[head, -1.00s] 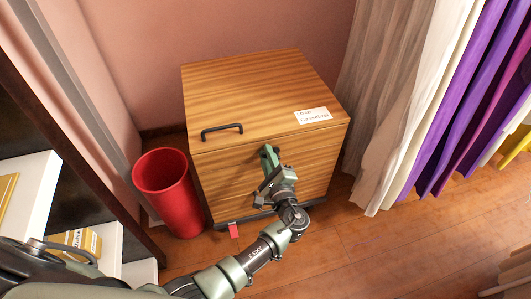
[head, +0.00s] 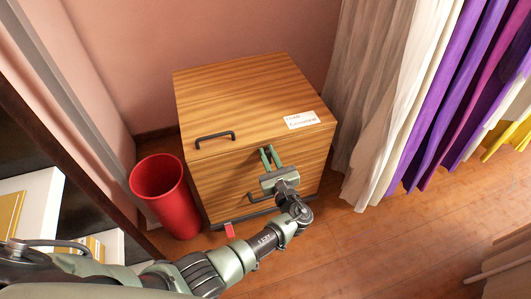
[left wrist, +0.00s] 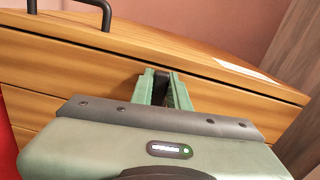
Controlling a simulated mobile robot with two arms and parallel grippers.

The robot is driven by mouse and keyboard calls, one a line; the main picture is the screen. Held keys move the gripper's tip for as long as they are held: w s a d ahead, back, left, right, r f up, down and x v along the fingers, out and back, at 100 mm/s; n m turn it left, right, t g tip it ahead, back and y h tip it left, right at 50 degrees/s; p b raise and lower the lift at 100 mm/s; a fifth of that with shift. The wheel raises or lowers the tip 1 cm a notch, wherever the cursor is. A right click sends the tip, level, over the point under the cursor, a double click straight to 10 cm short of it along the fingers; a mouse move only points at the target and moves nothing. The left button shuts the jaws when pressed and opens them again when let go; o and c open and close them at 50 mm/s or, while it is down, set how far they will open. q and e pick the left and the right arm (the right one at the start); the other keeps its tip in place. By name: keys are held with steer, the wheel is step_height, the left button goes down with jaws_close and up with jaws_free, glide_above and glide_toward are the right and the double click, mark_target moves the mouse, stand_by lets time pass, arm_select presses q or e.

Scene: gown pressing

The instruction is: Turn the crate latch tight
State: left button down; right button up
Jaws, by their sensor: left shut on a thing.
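The wooden crate (head: 225,140) stands against the pink wall, its lid down with a thin dark gap under it. My left gripper (head: 268,156) is at the upper front of the crate, just under the lid edge. Its two green fingers are side by side and shut on the dark latch (left wrist: 161,88), seen between them in the left wrist view. The fingers hide most of the latch, so its exact angle cannot be told. My right gripper is not in view.
A black handle (head: 214,138) and a white label (head: 302,120) are on the lid. A red bin (head: 165,195) stands close at the crate's left. Hanging curtains (head: 375,110) are at the right. A shelf (head: 35,210) is at the left. The wooden floor (head: 390,240) in front is clear.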

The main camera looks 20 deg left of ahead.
arm_select(q)
steer(key=shift+d+f+m, duration=0.1)
steer(key=shift+d+m, duration=0.1)
steer(key=shift+m, duration=0.5)
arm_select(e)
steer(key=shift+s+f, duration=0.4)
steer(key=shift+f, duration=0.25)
arm_select(q)
steer(key=c, duration=1.4)
jaws_free()
steer(key=shift+w, duration=0.1)
steer(key=shift+o, duration=0.2)
steer(key=shift+s+d, duration=0.3)
steer(key=shift+s, duration=0.1)
steer(key=p+v, duration=0.1)
steer(key=v, duration=0.6)
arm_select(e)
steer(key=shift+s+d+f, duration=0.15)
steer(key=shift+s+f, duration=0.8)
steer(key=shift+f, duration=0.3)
